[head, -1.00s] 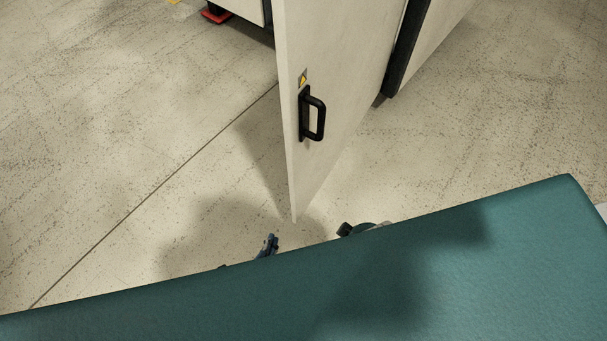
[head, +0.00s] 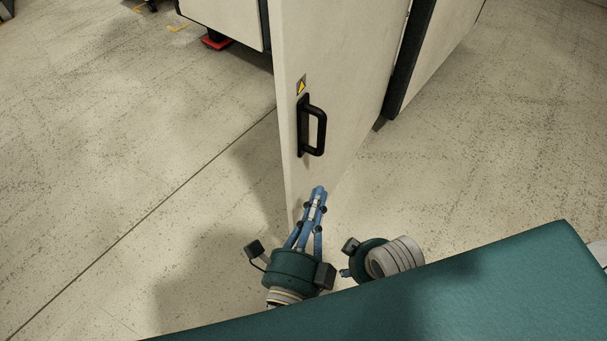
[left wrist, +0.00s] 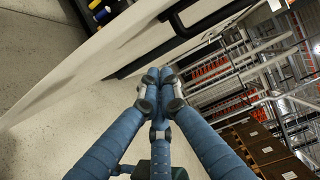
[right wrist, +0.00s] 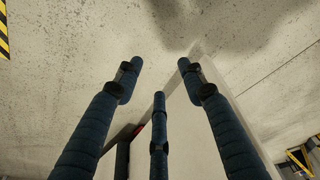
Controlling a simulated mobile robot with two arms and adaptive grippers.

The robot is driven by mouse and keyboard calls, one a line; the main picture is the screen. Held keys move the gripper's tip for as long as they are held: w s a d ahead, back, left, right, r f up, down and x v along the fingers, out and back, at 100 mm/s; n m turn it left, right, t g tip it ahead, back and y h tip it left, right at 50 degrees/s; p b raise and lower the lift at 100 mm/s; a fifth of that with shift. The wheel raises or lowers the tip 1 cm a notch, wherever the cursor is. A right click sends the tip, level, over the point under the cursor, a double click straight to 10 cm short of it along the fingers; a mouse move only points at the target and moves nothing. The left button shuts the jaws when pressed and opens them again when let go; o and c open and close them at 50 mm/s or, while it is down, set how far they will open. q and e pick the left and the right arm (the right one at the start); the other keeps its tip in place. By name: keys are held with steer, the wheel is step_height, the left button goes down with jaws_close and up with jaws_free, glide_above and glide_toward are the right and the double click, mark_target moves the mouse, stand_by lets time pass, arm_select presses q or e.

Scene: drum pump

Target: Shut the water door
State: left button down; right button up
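The water door (head: 340,60) is a pale upright panel that stands open, swung out from the cabinet, its free edge towards me. A black bar handle (head: 319,128) sits on its face below a small yellow warning label (head: 301,86). My left gripper (head: 318,193) is shut and empty, its blue fingertips just below the handle in the picture; whether they touch the door is unclear. The left wrist view shows its fingertips (left wrist: 160,78) together, beside the door's pale face (left wrist: 95,85). My right gripper (right wrist: 159,75) has its fingers spread and empty; in the head view it is mostly hidden.
The cabinet (head: 445,45) with a black edge stands behind the door. A white unit (head: 228,20) with a red foot (head: 216,41) is at the back left. The speckled floor on both sides of the door is clear. Racking (left wrist: 255,80) shows in the left wrist view.

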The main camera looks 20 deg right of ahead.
arm_select(q)
steer(key=shift+w+a+p, duration=0.2)
steer(key=shift+w, duration=0.7)
steer(key=shift+w+a+p, duration=0.25)
steer(key=shift+w, duration=0.6)
steer(key=shift+w+a+p, duration=0.2)
steer(key=shift+w, duration=0.7)
arm_select(e)
step_height(320, 180, down, 6)
steer(key=shift+s, duration=0.15)
